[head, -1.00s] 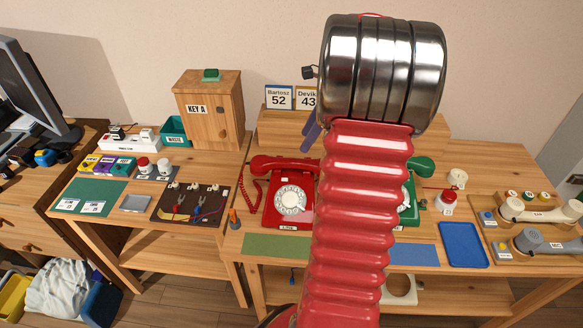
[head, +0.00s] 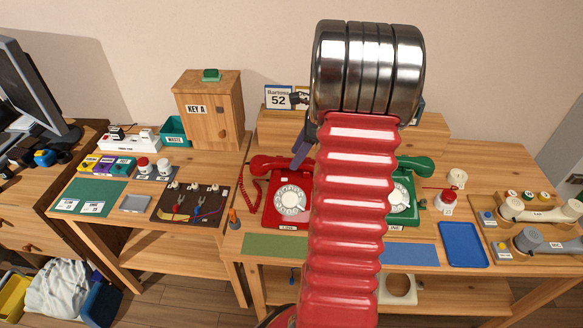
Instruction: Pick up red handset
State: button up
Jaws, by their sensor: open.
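The red handset (head: 264,163) lies across the cradle at the top of the red dial phone (head: 291,228). Its left end shows, while its right part is hidden behind my arm and gripper. A coiled red cord hangs at the phone's left. My gripper (head: 300,156) shows only in part, as dark purple-grey fingers left of my red arm. It is open, with its tips overlapping the handset's right part in the picture. I cannot tell whether they touch it.
A green phone (head: 402,202) with a green handset (head: 415,164) stands right of my arm. A green mat (head: 274,246), a blue mat (head: 410,254) and a blue tray (head: 462,244) lie along the front. A wooden key box (head: 208,108) stands at back left.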

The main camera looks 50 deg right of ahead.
jog(key=shift+x, duration=1.95)
jog(key=shift+c, duration=0.5)
grip_shut()
